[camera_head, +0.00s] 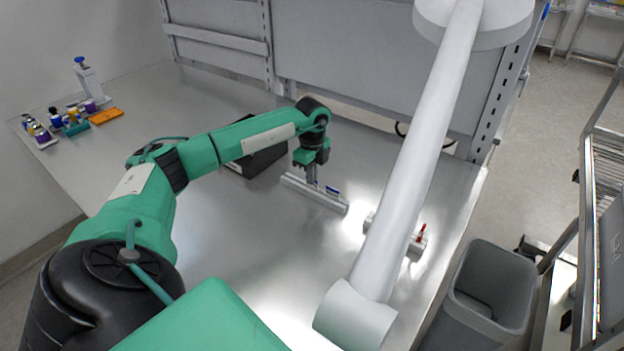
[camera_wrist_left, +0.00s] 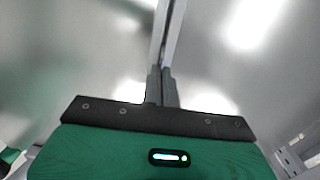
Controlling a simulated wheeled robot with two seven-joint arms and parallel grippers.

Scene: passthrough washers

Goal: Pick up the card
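A long pale rail (camera_head: 315,194) lies on the steel table, below my left gripper in the head view. A small blue-and-white piece (camera_head: 333,190) stands at the rail, just right of the gripper; it may be the card, but it is too small to tell. My left gripper (camera_head: 312,181) points down at the rail. In the left wrist view its two fingers (camera_wrist_left: 163,84) are together or nearly so, in front of a thin grey strip (camera_wrist_left: 170,35). I cannot see whether anything thin is between them. My right gripper is out of view.
A thick white pole (camera_head: 415,160) crosses the right of the table and partly hides a small fixture with a red part (camera_head: 420,232). A black box (camera_head: 256,160) sits behind my left forearm. Bottles (camera_head: 72,115) stand far left. A grey bin (camera_head: 490,295) is at right.

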